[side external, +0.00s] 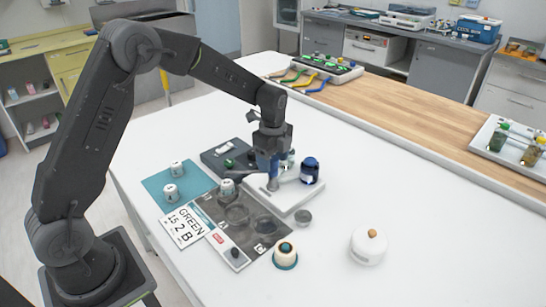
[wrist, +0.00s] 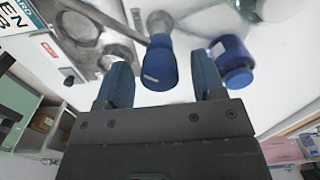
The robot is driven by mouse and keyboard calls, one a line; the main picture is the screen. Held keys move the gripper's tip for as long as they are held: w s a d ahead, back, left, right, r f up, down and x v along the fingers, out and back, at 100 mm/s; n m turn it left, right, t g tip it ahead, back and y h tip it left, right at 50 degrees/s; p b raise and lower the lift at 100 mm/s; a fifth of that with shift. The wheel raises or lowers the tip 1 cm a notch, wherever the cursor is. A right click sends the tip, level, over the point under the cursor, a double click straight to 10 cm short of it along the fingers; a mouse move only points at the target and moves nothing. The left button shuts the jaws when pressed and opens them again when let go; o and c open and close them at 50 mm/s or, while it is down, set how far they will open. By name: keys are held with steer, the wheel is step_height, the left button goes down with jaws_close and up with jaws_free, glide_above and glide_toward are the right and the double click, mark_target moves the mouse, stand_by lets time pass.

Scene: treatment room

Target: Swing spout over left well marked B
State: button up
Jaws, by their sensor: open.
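My gripper (side external: 270,178) points down over the white base (side external: 290,205) beside the well plate. In the wrist view, my gripper (wrist: 162,82) is open, with its blue fingers on either side of a blue knob (wrist: 160,68) that has a white mark. A gap shows on both sides of the knob. A thin metal rod, seemingly the spout (wrist: 136,35), runs from near the knob toward the plate. The grey well plate (side external: 255,240) has dark round wells (side external: 236,214); they also show in the wrist view (wrist: 76,25). The B mark on a well is not readable.
A blue bottle (side external: 309,172) stands close right of my gripper. White cups (side external: 171,193) stand on a teal mat (side external: 158,186). A card (side external: 185,228) reads "GREEN 15 2 B". A cream cup (side external: 286,253) and a white lidded jar (side external: 368,248) stand in front.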

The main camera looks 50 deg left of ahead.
step_height(320, 180, up, 14)
stand_by(0.5)
steer(key=s+d+r+n+t, duration=0.2)
steer(key=s+r+n, duration=0.15)
steer(key=s, duration=0.45)
steer(key=s+d+r+n+t, duration=0.1)
steer(key=s+r+n, duration=0.2)
steer(key=s+n, duration=0.3)
steer(key=s+d+f+n+t, duration=0.1)
steer(key=s+n, duration=0.2)
steer(key=s, duration=0.4)
steer(key=s+d+f+n+t, duration=0.1)
steer(key=s+f+n, duration=0.1)
steer(key=s+n, duration=0.2)
steer(key=s, duration=0.2)
steer(key=shift+s+f+t, duration=0.3)
steer(key=shift+s, duration=0.05)
